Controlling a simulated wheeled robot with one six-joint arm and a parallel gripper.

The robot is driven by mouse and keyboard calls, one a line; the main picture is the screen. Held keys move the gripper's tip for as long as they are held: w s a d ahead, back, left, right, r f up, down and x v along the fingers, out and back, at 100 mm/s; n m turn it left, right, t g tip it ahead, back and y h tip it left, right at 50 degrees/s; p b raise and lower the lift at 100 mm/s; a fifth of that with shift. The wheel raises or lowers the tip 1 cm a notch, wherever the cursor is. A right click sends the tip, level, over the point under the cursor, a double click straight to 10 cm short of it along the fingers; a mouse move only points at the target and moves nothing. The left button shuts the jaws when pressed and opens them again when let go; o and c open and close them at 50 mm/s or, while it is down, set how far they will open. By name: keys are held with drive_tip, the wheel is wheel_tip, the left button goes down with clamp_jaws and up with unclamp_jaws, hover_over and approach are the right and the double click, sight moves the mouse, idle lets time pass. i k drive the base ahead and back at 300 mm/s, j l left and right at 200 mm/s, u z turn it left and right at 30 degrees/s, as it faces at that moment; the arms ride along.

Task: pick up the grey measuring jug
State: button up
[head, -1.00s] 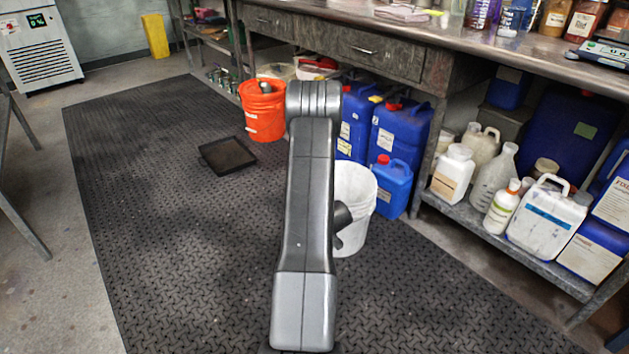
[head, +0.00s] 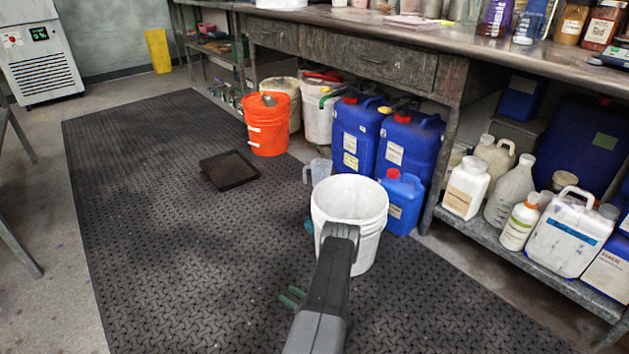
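A translucent grey jug (head: 319,170) with a handle on its left stands on the black mat. It is just behind the white bucket (head: 348,199), whose rim hides the jug's lower part. My arm reaches up from the bottom of the head view and ends in front of the white bucket, covering part of its front. The jaws of my gripper cannot be made out, so whether it is open is not shown. The jug stands apart from my arm.
Blue canisters (head: 405,145) stand right of the jug, under the bench. An orange bucket (head: 267,130) and a black tray (head: 229,171) are to its left. A small green object (head: 293,297) shows beside my arm. The mat's left side is clear.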

sight(317, 175)
drive_tip(key=i+j, duration=0.95)
drive_tip(key=i, duration=0.3)
drive_tip(key=i+j+z, duration=0.3)
drive_tip(key=i+j, duration=0.7)
drive_tip(key=i+l+z, duration=0.15)
drive_tip(key=l+z, duration=0.15)
drive_tip(key=z, duration=0.2)
drive_tip(key=i+l+z, duration=0.15)
drive_tip(key=z, duration=0.3)
drive_tip(key=i+j, duration=0.4)
drive_tip(key=j, duration=0.1)
